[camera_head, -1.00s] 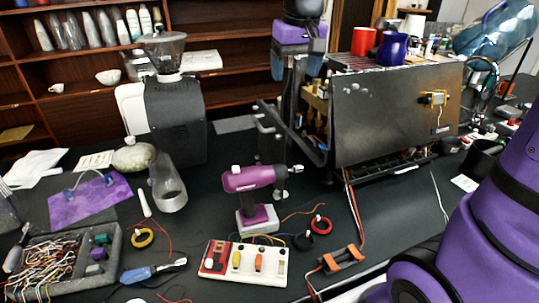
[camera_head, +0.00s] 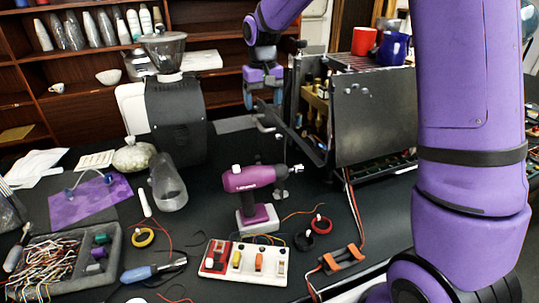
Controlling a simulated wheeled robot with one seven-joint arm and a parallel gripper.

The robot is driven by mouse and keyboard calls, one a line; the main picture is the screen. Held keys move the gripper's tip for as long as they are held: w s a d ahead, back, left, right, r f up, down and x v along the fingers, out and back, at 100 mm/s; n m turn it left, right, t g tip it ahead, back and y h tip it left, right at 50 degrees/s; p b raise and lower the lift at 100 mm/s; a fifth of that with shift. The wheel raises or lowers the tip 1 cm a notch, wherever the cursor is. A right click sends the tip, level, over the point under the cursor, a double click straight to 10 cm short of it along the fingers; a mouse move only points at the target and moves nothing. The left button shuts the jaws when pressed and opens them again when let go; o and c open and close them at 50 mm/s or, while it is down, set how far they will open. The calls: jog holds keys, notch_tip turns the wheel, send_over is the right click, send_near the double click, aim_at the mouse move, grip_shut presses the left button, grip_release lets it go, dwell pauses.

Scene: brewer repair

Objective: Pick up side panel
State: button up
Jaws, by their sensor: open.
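The brewer is a boxy machine at right of centre, its front-left side open on inner parts. A large flat dark grey panel (camera_head: 376,117) covers the brewer side that faces me; its right part is hidden behind my arm. A purple sheet (camera_head: 92,201) with blue handle-like pieces lies on the table at left; I cannot tell which of the two is the side panel. My gripper (camera_head: 264,99) is open and empty, pointing down at the left of the brewer, apart from both.
A dark grinder (camera_head: 178,118) stands left of my gripper. A purple drill (camera_head: 250,195) stands upright in front, behind a switch board (camera_head: 243,262). A wire-filled tray (camera_head: 60,264) is at front left. Red cup (camera_head: 364,41) and blue cup (camera_head: 393,48) sit atop the brewer.

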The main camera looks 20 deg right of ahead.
aim_at(263, 121)
jog(key=f, duration=0.6)
jog(key=shift+s+a+f, duration=0.15)
jog(key=shift+s+f, duration=0.1)
jog(key=shift+f, duration=0.1)
jog(key=c, duration=1.3)
jog(key=shift+c, duration=0.2)
jog(key=shift+r, duration=0.15)
